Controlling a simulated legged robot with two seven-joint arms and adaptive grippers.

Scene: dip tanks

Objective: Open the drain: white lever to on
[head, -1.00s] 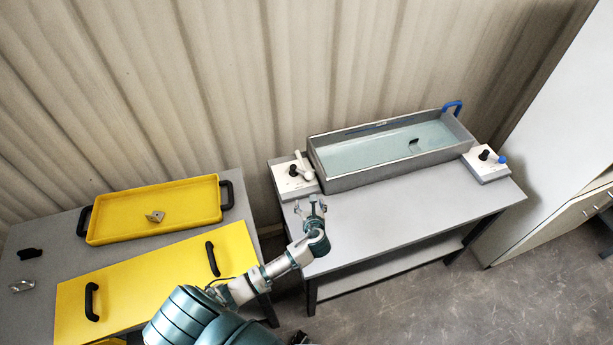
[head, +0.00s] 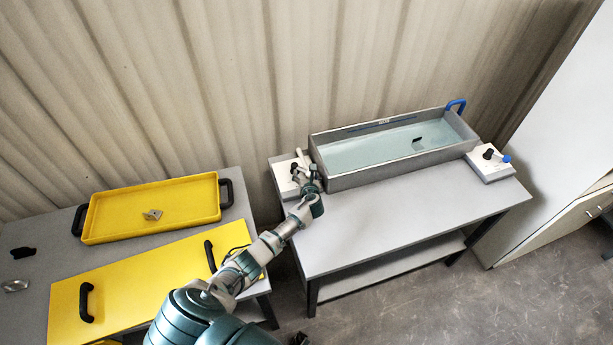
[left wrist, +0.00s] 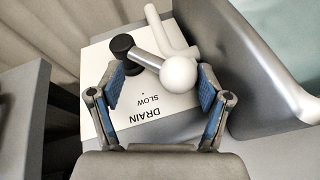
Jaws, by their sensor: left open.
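The white drain lever (left wrist: 172,66) stands on a white plate (left wrist: 150,110) marked "DRAIN" and "SLOW" in the left wrist view. It has a white round knob, a metal shaft and a black hub. My left gripper (left wrist: 158,90) is open, with a blue-padded finger on each side of the lever's knob end. I cannot tell whether either finger touches it. In the head view my left gripper (head: 307,178) is at the drain plate (head: 282,168), left of the tank, and partly hides the lever. My right gripper is not in view.
The grey tank (head: 400,171) of pale water, with a dark piece inside, stands right beside the drain plate. A white pipe (left wrist: 169,33) rises close behind the lever. A blue-knobbed lever (head: 497,156) is at the far right. A yellow tray (head: 150,234) and yellow lid (head: 140,290) lie left.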

